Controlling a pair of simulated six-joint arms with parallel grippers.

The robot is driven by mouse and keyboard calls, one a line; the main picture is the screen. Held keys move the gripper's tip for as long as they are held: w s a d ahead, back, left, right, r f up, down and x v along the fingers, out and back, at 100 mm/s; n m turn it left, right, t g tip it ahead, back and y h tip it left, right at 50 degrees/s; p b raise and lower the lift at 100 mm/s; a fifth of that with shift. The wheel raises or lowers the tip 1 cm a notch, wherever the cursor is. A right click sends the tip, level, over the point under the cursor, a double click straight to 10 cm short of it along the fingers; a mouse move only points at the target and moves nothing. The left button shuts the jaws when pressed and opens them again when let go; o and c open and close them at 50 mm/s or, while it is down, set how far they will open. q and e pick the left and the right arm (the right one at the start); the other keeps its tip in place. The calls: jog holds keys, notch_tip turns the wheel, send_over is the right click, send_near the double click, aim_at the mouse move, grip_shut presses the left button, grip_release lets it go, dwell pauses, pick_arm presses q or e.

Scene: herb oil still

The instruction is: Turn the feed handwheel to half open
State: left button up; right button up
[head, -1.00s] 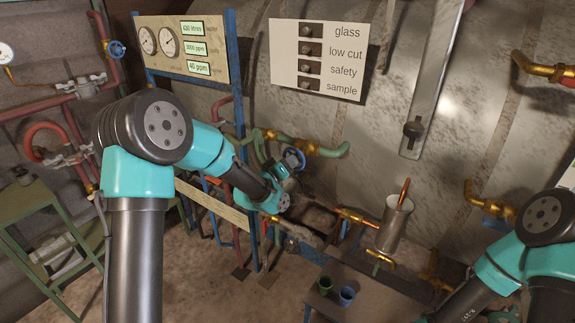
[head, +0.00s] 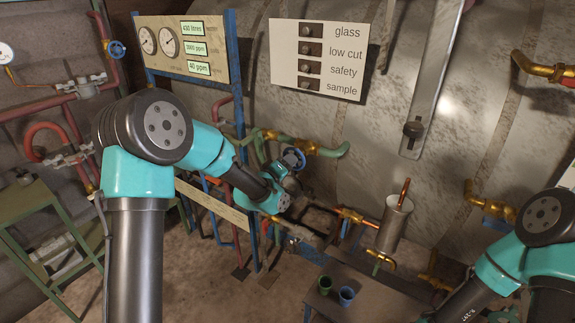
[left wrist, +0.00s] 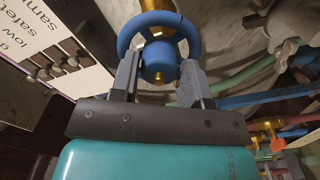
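The feed handwheel is most likely the blue handwheel (left wrist: 160,62), which has a rim, a hub and a brass stem and fills the upper middle of the left wrist view. In the head view a blue handwheel (head: 293,158) shows just beyond my left wrist. My left gripper (left wrist: 159,78) has its two dark fingers apart, one on each side of the hub, over the near part of the rim. I cannot tell whether the fingers touch the wheel. My right arm is at the lower right of the head view; its gripper is out of frame.
A gauge panel (head: 183,52) stands above my left forearm. A label board (head: 318,60) hangs on the large tank. Green pipe (head: 335,151) runs beside the handwheel. A metal can (head: 395,222) and two small cups (head: 347,296) are to the right and below.

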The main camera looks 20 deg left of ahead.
pick_arm(q)
jog(key=o, duration=0.3)
jog(key=shift+o, duration=0.2)
jog(key=v, duration=1.7)
jog(key=shift+s, duration=0.15)
jog(key=shift+a, duration=0.1)
notch_tip(320, 180, down, 13)
jog(key=s+m+g+y, duration=0.1)
jog(key=s+m+g, duration=0.1)
jog(key=g, duration=0.3)
jog(key=s+d+f+m+g, duration=0.1)
jog(key=s+f+m+g, duration=0.1)
jog(key=s+f+g, duration=0.3)
jog(key=s+d+f+m+g, duration=0.2)
jog(key=s+f+g, duration=0.4)
jog(key=s+f, duration=0.6)
notch_tip(320, 180, down, 6)
jog(key=shift+s+d+f+m+y, duration=0.25)
jog(key=shift+s+m+y, duration=0.05)
